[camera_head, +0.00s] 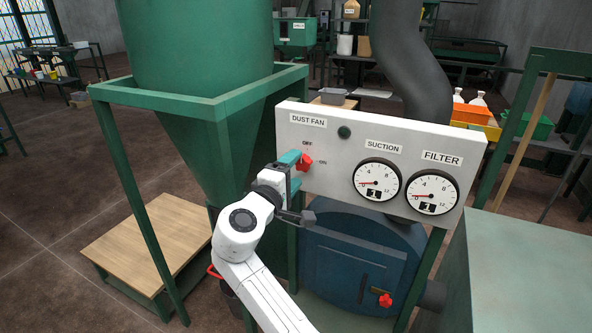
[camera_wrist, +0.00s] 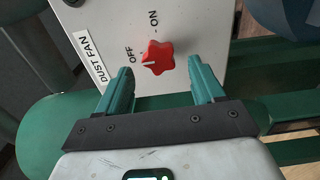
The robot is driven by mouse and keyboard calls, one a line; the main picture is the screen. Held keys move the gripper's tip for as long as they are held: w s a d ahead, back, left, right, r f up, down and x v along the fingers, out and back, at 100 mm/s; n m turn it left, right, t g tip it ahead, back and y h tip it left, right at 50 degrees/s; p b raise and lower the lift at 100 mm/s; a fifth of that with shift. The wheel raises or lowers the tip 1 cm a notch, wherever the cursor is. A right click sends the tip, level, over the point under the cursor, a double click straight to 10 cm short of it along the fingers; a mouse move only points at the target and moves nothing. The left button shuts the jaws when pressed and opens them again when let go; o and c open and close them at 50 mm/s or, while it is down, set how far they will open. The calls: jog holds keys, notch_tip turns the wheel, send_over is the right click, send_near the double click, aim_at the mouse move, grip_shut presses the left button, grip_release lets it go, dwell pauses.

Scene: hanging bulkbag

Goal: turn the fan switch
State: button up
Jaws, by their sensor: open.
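The fan switch is a red lobed knob (camera_head: 305,162) on a pale panel (camera_head: 340,180), under the DUST FAN label (camera_head: 308,121). OFF is printed above it and ON to its right. In the wrist view the knob (camera_wrist: 158,58) shows a white mark that points towards OFF. My gripper (camera_head: 294,168) is at the left of the knob in the head view, close to the panel. In the wrist view my gripper (camera_wrist: 160,70) is open, its teal fingers on either side of the knob with gaps. Whether the tips reach level with the knob is unclear.
Suction (camera_head: 377,183) and filter (camera_head: 432,192) gauges sit right of the knob, and a dark round button (camera_head: 344,132) is above. A green hopper (camera_head: 205,100) and its frame stand close on the left. A blue drum (camera_head: 362,255) is below the panel.

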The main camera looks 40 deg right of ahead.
jog(key=b+v, duration=0.1)
jog(key=v, duration=0.7)
jog(key=shift+a+b, duration=0.3)
jog(key=shift+a, duration=0.05)
jog(key=shift+s, duration=0.15)
jog(key=s+d+f+m+g+y, duration=0.1)
jog(key=s+f+y, duration=0.4)
jog(key=f, duration=0.6)
jog(key=s+d+f+m+g+y, duration=0.1)
jog(key=s+f+y, duration=0.2)
jog(key=s+f, duration=0.6)
jog(key=s+a+f+m+g+y, duration=0.1)
jog(key=s+a+f+y, duration=0.3)
jog(key=s+f, duration=0.2)
jog(key=s+a+f+m+g+y, duration=0.1)
jog(key=s+a+f+g+y, duration=0.1)
jog(key=s+a+f+y, duration=0.2)
jog(key=s+f, duration=0.3)
jog(key=s, duration=0.4)
jog(key=shift+s+f+m+y, duration=0.15)
jog(key=shift+s+m+y, duration=0.1)
jog(key=shift+m+y, duration=0.15)
jog(key=shift+a, duration=0.15)
